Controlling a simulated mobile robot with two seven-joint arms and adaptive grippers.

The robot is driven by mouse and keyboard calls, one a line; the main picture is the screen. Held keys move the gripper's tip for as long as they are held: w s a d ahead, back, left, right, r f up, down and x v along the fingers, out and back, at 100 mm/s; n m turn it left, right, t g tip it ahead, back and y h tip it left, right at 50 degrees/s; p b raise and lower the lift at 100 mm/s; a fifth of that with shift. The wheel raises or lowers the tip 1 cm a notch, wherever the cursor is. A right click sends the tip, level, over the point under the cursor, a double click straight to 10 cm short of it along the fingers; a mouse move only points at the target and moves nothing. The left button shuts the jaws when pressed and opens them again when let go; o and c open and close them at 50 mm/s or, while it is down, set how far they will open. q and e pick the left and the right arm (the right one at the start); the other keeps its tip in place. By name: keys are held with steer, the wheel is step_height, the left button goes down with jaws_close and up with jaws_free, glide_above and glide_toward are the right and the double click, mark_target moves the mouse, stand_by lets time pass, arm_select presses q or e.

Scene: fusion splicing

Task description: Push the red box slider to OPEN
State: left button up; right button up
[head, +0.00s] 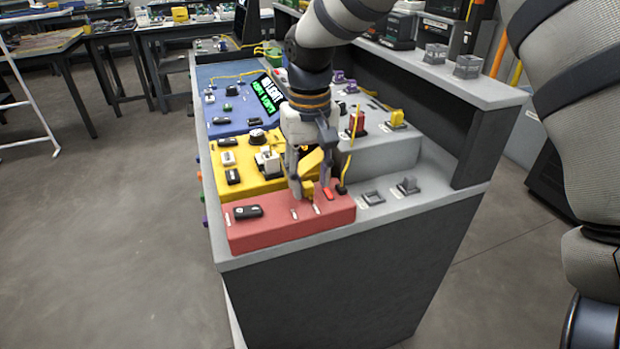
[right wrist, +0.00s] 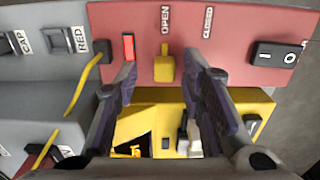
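The red box (head: 285,232) is at the near end of the bench, and it also shows at the top of the right wrist view (right wrist: 235,75). Its yellow slider (right wrist: 165,68) is in line with the OPEN label (right wrist: 165,18); the CLOSED label (right wrist: 208,22) is to the right. My right gripper (head: 310,190) is open and low over the red box. In the right wrist view its fingertips (right wrist: 161,64) are on either side of the slider, with a visible gap to each. My left gripper is not in view.
The red box also bears a black rocker switch (head: 248,212) and a red light (right wrist: 128,47). A yellow box (head: 245,180) and a blue box (head: 225,105) stand behind it. A grey stepped box (head: 385,150) and a shelf (head: 440,75) border the right side.

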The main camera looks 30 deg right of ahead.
mark_target(310, 183)
step_height(310, 183, up, 11)
steer(key=shift+r, duration=0.15)
stand_by(0.4)
